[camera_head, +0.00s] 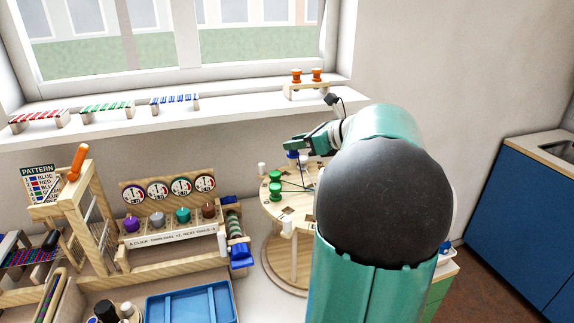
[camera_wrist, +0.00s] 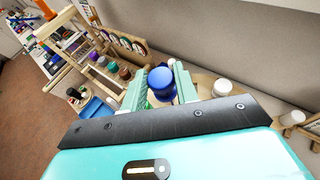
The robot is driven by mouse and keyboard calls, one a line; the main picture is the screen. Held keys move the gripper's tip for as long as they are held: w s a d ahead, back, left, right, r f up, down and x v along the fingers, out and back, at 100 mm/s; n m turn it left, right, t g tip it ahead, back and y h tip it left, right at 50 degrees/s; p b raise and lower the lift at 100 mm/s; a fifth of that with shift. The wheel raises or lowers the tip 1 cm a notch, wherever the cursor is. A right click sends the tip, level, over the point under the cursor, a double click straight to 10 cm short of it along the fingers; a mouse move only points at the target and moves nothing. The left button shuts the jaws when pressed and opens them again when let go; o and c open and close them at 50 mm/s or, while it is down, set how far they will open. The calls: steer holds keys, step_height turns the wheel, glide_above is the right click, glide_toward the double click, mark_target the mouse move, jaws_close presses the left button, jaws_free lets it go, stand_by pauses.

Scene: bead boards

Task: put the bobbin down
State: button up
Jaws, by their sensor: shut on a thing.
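A blue bobbin (camera_wrist: 161,82) sits between the two fingers of my gripper (camera_wrist: 160,90) in the wrist view, and the fingers are shut on it. In the head view my gripper (camera_head: 300,145) is over the back of a round wooden stand (camera_head: 268,213), with the blue bobbin (camera_head: 292,154) just below the fingers. Whether the bobbin touches the stand cannot be told. Two green bobbins (camera_head: 275,183) stand on the near left part of the stand. My arm hides the right side of the stand.
A wooden frame with dials (camera_head: 168,180) and several coloured knobs stands left of the round stand. A blue tray (camera_head: 190,302) lies in front. A small rack with orange bobbins (camera_head: 306,86) is on the window sill. White pegs (camera_wrist: 221,87) stand near my gripper.

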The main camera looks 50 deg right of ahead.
steer(key=w+d+f, duration=0.1)
steer(key=w+f, duration=0.1)
steer(key=w+d+f, duration=0.1)
steer(key=w+f, duration=0.1)
steer(key=w+d+f, duration=0.1)
steer(key=w+f, duration=0.1)
steer(key=shift+w+d+f, duration=0.1)
steer(key=shift+d+f, duration=0.25)
steer(key=shift+f, duration=0.05)
steer(key=shift+w+d+f, duration=0.1)
steer(key=shift+f, duration=1.55)
steer(key=shift+f, duration=0.1)
steer(key=o, duration=0.7)
steer(key=shift+s+r, duration=0.25)
steer(key=v, duration=1.1)
steer(key=shift+s, duration=0.25)
